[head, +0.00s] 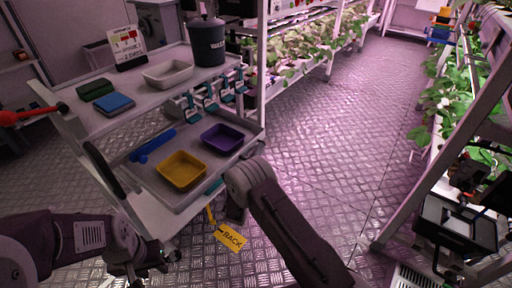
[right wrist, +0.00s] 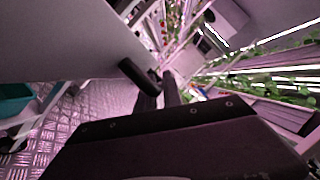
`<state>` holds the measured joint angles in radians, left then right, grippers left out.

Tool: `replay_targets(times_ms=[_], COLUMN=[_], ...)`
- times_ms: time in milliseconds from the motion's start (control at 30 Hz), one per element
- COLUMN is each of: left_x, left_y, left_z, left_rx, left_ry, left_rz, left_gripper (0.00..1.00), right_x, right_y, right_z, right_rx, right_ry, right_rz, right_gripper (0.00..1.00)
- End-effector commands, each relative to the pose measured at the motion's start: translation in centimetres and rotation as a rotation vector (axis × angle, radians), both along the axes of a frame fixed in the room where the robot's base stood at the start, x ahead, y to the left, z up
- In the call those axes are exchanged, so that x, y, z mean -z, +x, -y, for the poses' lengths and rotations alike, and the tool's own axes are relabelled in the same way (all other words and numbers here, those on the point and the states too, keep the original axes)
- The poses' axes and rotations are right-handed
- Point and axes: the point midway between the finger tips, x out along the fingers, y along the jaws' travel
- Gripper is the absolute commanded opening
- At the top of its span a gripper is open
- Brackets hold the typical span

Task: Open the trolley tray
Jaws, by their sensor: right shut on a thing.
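The grey trolley (head: 136,80) stands at the left in the head view. Below its upper shelf is a grey tray (head: 212,182) holding a yellow bin (head: 182,170), a purple bin (head: 223,139) and a blue tool (head: 152,145). The tray's near part shows beyond the upper shelf's edge; how far it is slid out is unclear. In the right wrist view my right gripper (right wrist: 159,92) is shut on a black handle (right wrist: 139,76) beside a grey panel. My arm hides that gripper in the head view. My left gripper (head: 138,272) is low at the left, apart from the tray; its jaws are unclear.
A yellow RACK tag (head: 230,237) hangs below the tray. A dark canister (head: 207,42), a white bin (head: 168,73) and a sign (head: 126,47) stand on the upper shelf. Plant racks line the back and right. The metal floor (head: 330,140) between is clear.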

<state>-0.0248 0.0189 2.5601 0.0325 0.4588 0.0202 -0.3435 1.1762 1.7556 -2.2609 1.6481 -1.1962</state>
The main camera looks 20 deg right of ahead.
Motion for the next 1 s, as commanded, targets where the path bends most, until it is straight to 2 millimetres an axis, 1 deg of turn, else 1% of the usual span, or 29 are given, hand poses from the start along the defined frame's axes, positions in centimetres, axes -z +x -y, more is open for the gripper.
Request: replay_targets(times_ms=[133,533,567,600,867,933,1000], left_x=[-0.4,-0.4,-0.4,-0.4,-0.4,-0.6,-1.2], left_y=[0.0,0.0,0.0,0.0,0.0,0.0,0.0], left_z=[0.0,0.0,0.0,0.0,0.0,0.0,0.0], left_rx=[0.0,0.0,0.0,0.0,0.0,0.0,0.0], left_ry=[0.0,0.0,0.0,0.0,0.0,0.0,0.0], left_rz=[0.0,0.0,0.0,0.0,0.0,0.0,0.0], left_gripper=[0.36,0.36,0.36,0.36,0.36,0.36,0.36], right_x=[0.1,0.1,0.1,0.1,0.0,0.0,0.1], right_y=[-0.3,-0.4,-0.4,-0.4,-0.4,-0.6,-1.4], right_z=[0.2,0.2,0.2,0.2,0.2,0.0,-0.5], right_rx=[-0.001,-0.002,-0.002,-0.002,-0.001,-0.002,-0.003], right_ry=[0.0,0.0,0.0,0.0,0.0,-0.001,-0.001], right_rz=[-0.003,-0.003,-0.003,-0.003,0.0,-0.002,-0.003], right_gripper=[0.0,0.0,0.14,0.2,0.2,0.2,0.2])
